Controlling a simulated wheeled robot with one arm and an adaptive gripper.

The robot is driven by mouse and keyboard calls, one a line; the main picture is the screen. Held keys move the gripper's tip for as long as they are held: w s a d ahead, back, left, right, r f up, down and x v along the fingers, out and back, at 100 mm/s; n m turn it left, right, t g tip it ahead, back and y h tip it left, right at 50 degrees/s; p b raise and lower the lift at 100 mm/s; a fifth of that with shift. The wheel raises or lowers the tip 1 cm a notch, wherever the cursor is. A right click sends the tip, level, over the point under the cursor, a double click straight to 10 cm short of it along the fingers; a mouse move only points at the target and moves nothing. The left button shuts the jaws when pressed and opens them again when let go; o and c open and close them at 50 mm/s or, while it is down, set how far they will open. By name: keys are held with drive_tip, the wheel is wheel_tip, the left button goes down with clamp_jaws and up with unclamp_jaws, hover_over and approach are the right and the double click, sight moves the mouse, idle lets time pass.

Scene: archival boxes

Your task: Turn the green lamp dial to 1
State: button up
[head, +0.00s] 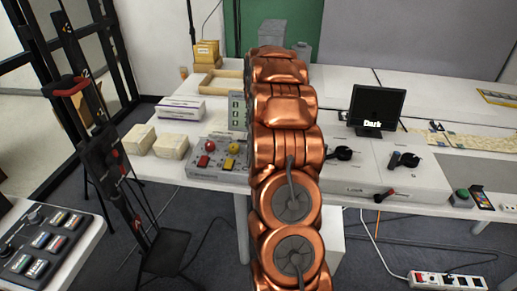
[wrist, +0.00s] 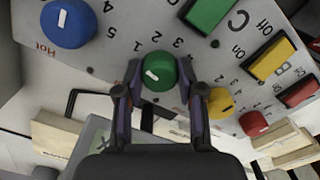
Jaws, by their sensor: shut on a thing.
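In the wrist view the green lamp dial (wrist: 160,66) is a round knob on a grey control panel (wrist: 112,48). Its white mark sits left of the knob's middle. The numbers 1, 2 and 3 are printed around it, with the 1 at the upper left of the knob. My gripper (wrist: 161,86) has one finger on each side of the dial and is shut on it. In the head view my copper arm covers the gripper, and I cannot make out the green dial there.
A blue dial (wrist: 68,24) marked Hot and a yellow knob (wrist: 220,102) are on the same panel. Green, yellow and red switches line its right side. In the head view a dark screen (head: 379,110) and black-handled boxes stand right of my arm.

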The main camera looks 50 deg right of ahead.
drive_tip(key=shift+s, duration=0.1)
drive_tip(key=o, duration=1.1)
drive_tip(key=shift+o, duration=0.2)
wheel_tip(320, 180, up, 12)
